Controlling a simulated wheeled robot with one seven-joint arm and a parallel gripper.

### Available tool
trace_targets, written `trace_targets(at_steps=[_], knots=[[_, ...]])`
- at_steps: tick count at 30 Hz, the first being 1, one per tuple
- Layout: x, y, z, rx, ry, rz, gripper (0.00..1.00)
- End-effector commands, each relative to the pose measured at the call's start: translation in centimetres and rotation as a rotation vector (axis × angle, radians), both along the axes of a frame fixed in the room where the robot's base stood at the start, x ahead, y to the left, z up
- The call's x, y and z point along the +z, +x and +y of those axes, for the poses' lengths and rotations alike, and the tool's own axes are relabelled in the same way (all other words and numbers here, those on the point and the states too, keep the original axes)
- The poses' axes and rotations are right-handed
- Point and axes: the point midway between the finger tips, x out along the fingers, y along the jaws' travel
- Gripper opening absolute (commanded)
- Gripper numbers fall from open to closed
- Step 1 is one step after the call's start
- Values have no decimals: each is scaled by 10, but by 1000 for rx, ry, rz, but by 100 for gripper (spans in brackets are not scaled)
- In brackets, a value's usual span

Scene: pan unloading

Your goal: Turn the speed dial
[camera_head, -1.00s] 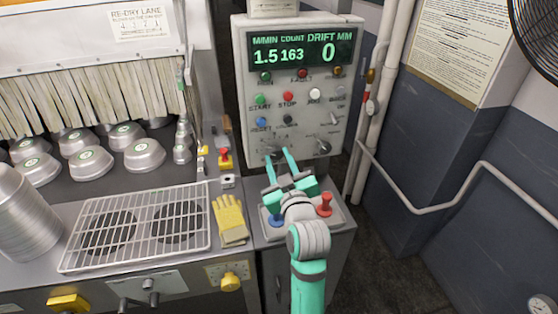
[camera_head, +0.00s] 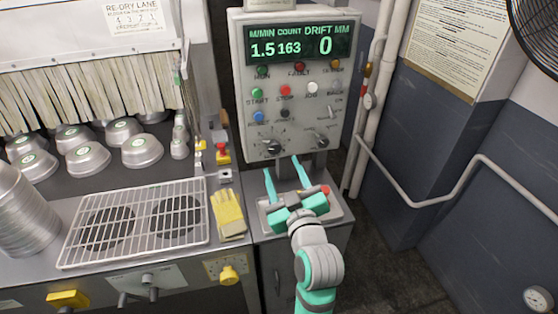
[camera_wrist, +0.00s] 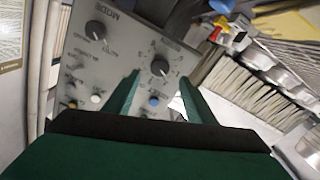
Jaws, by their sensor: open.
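The control panel (camera_head: 296,95) is a grey upright box with a green display reading 1.5, 163 and 0. Two dark dials sit low on it. The left dial (camera_head: 273,147) has a numbered scale, and it shows in the wrist view (camera_wrist: 160,67) between my fingers. The right dial (camera_head: 319,141) is marked MODE in the wrist view (camera_wrist: 94,30). I cannot read which of them is labelled speed. My gripper (camera_head: 282,167) is open and empty, its green fingers below and in front of the left dial. No contact with the dial shows.
A shelf with a red knob (camera_head: 325,190) lies under the panel, partly behind my gripper. A yellow glove (camera_head: 229,215) and wire rack (camera_head: 135,225) lie left. Pipes (camera_head: 357,135) stand right.

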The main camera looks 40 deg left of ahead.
Motion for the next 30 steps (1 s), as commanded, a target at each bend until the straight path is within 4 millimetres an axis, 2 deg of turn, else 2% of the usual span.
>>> trace_targets(at_steps=[3, 9, 26, 30], knots=[[0, -12, -15, -3, 0, 0, 51], [0, -22, -27, -1, 0, 0, 51], [0, -24, -28, 0, -1, -1, 51], [-8, -23, -32, -20, 17, 18, 51]])
